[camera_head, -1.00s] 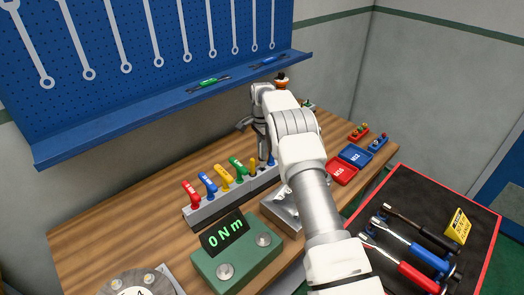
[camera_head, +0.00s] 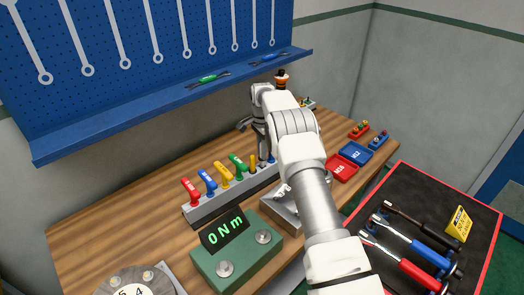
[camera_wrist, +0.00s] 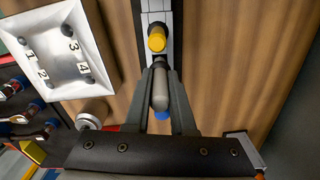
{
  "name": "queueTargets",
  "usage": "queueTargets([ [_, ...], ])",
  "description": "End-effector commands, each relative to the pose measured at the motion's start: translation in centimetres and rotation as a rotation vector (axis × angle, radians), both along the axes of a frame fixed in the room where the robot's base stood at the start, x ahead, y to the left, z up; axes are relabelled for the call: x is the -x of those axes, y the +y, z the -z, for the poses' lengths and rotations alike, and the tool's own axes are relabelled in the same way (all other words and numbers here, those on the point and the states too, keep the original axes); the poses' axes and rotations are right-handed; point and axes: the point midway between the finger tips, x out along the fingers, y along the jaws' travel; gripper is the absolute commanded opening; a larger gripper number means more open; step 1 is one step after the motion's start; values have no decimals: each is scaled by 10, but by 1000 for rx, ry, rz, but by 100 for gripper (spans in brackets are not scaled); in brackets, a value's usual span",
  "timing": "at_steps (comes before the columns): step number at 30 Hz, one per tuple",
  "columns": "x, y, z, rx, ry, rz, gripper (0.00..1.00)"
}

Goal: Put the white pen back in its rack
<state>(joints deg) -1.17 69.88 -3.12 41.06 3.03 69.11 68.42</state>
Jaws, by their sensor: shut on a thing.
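My gripper (camera_wrist: 161,72) is shut on a pale grey-white, rounded cylinder (camera_wrist: 160,90), which I take to be the white pen. A blue piece (camera_wrist: 162,117) shows just below it in the wrist view; I cannot tell if it belongs to the pen. The grey rack (camera_head: 203,214) runs along the bench and holds red, blue, yellow and green handles on its left part. My gripper (camera_head: 262,148) is above the rack's far right end in the head view, where my arm hides part of it. In the wrist view a yellow-topped item (camera_wrist: 156,40) stands in the rack just beyond my fingertips.
A green torque display (camera_head: 237,252) reading 0 Nm and a numbered grey plate (camera_head: 281,212) stand in front of the rack. Red (camera_head: 341,168) and blue (camera_head: 356,153) trays lie to the right. A blue pegboard shelf (camera_head: 170,101) overhangs the bench's back.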

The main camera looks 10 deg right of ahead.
Motion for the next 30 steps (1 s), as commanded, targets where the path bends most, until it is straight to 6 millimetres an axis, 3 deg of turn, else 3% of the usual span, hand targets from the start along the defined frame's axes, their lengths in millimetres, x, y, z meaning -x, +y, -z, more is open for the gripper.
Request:
queueTargets([
  [30, 0, 0, 15, 0, -1, 0, 0],
])
